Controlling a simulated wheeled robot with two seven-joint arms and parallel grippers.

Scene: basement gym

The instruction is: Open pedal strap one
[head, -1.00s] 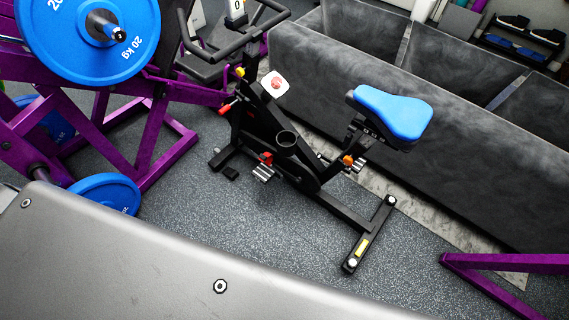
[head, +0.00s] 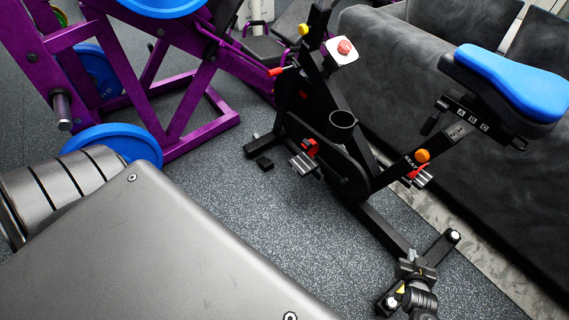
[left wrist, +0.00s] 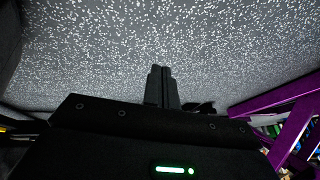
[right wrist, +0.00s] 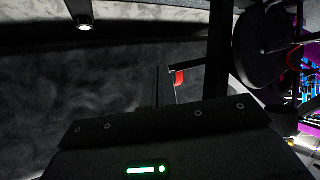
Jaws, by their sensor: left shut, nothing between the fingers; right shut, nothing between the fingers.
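The exercise bike (head: 345,160) stands ahead with a pedal on each side. The near-side pedal (head: 305,163) has a red strap (head: 311,147). The other pedal (head: 423,178), under the seat post, also shows a red strap (head: 413,173). I cannot tell which is strap one or whether either is open. My right gripper (head: 413,265) is shut and empty in front of the bike's rear foot, apart from both pedals. In the right wrist view, a small red part (right wrist: 179,78) shows just beyond its fingers. My left gripper (left wrist: 160,72) is shut and empty over bare floor.
A purple rack (head: 150,110) with blue weight plates (head: 115,142) stands left of the bike. Dark grey padded dividers (head: 400,65) lie behind it, and the blue seat (head: 515,80) overhangs at right. Speckled floor (head: 260,220) is clear before the bike.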

